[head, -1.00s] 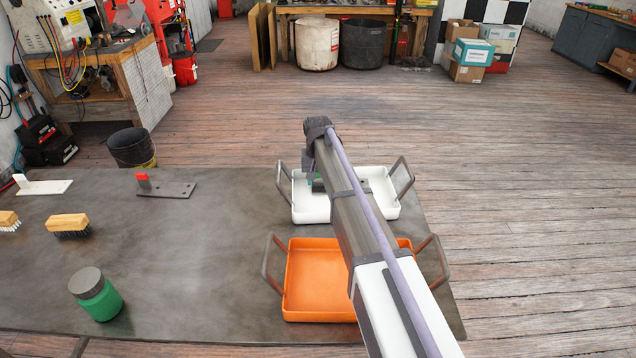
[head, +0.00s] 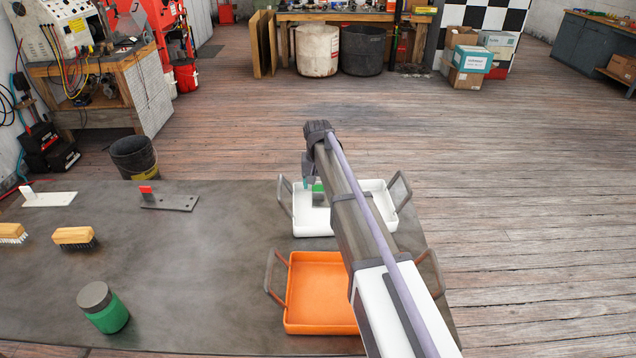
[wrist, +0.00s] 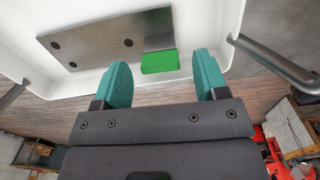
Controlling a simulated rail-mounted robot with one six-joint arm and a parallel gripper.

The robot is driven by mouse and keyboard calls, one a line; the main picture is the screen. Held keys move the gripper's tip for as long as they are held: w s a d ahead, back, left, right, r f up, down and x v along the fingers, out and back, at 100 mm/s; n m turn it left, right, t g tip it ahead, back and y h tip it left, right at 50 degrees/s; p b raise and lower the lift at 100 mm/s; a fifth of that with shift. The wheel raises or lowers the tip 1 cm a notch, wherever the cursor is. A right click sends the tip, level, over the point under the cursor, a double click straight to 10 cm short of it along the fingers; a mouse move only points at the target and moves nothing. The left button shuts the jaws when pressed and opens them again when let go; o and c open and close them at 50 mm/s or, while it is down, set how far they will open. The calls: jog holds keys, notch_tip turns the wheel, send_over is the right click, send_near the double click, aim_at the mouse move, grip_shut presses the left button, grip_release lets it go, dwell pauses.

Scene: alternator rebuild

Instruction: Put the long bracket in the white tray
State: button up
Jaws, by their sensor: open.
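The white tray (head: 312,229) stands at the back right of the table, behind the orange tray. In the head view this bracket (head: 319,193) is partly hidden by my arm. In the wrist view the bracket (wrist: 98,42) lies flat on the floor of the white tray (wrist: 236,22). My gripper (head: 309,183) is over the white tray. In the wrist view my gripper (wrist: 163,68) is open and empty, its teal fingers either side of the green tab's line and apart from it.
The orange tray (head: 300,325) stands in front, partly behind my arm. A grey bracket with a red tab (head: 170,201), a white bracket (head: 48,199), two brushes (head: 74,236) and a green jar (head: 103,308) are on the left. The table's middle is clear.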

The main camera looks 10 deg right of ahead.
jog(key=r+p, duration=0.6)
jog(key=r, duration=0.2)
jog(key=shift+s+r, duration=0.2)
jog(key=s+n, duration=0.2)
jog(key=s, duration=2.9)
jog(key=shift+s, duration=0.3)
